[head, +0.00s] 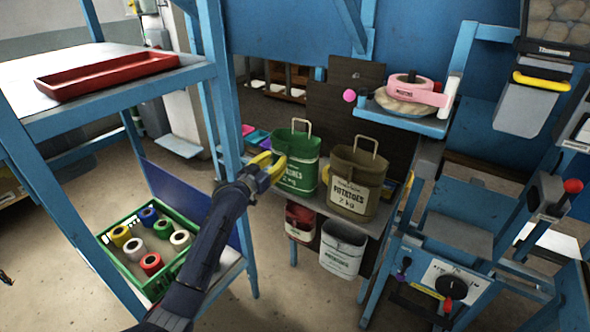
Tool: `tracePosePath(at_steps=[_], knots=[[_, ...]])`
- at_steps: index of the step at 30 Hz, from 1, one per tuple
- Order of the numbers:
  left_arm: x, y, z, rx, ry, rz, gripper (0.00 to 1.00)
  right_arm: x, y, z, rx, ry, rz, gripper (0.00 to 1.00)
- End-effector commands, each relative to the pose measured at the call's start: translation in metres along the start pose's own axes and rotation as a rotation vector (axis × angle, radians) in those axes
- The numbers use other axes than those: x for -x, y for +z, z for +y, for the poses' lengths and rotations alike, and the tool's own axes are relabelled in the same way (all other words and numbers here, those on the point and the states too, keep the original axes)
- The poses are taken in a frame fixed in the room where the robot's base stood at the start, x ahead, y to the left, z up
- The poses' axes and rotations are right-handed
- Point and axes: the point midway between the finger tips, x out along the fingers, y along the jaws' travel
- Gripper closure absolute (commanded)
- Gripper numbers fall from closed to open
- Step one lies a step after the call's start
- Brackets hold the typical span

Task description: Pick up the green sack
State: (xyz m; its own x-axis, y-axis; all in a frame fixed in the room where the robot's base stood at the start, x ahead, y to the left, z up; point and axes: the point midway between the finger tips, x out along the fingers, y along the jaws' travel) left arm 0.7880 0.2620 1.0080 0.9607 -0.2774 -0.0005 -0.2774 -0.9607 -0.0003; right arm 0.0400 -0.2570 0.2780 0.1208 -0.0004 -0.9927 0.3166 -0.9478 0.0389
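The green sack (298,172) stands upright on a small shelf, with a pale loop handle on top and a white printed label. My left gripper (277,157) has yellow fingers and is at the sack's left side. Its fingers look spread apart, with the tips close to the sack's left edge. I cannot tell whether they touch it. A brown potato sack (355,183) with a similar handle stands just right of the green one. I do not see my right gripper.
Below the shelf hang a red bin (300,221) and a white bin (342,249). A blue post (226,90) rises left of the sack. A green crate (112,252) of spools sits lower left. A pink tape roll (412,88) lies on a ledge at upper right.

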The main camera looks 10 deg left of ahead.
Motion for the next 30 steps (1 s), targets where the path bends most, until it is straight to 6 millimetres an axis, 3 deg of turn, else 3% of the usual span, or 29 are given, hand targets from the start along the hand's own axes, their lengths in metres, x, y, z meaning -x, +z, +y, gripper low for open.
tracePosePath(at_steps=[11, 21, 30], knots=[[-0.021, 0.000, 0.001, 0.002, 0.000, 0.001, 0.69, 0.000, -0.001, 0.000, 0.000, 0.000, 0.001, 0.56], [-0.058, 0.003, 0.000, 0.001, 0.000, 0.001, 0.69, 0.000, -0.002, 0.001, 0.000, 0.001, 0.002, 0.56], [-0.066, 0.004, 0.001, 0.000, 0.000, 0.000, 0.69, 0.000, -0.002, 0.001, 0.000, 0.001, 0.002, 0.56]])
